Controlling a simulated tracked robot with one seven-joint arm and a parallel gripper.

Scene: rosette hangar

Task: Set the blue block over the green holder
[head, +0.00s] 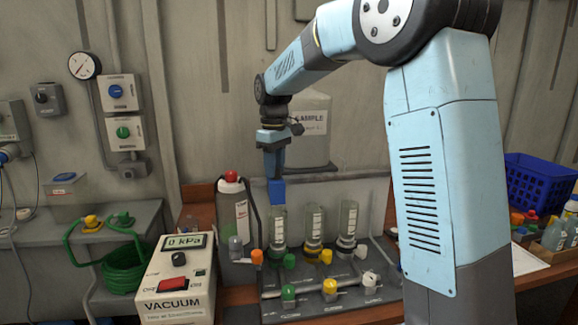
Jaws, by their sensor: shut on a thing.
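My gripper (274,177) points down in the middle of the head view, shut on a blue block (277,191). The block is upright, just above the mouth of the left clear cylinder (279,228) in the picture; I cannot tell if they touch. A green knob-like part (289,261) sits low beside that cylinder's foot, and another green part (288,292) sits in front on the rack. Which of these is the green holder is not clear at this size.
Two more clear cylinders (314,227) (348,222) stand to the right. A vacuum box (177,290) and a red-capped bottle (233,215) are at left. A sample container (310,135) is behind my gripper. A blue crate (538,188) is at far right.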

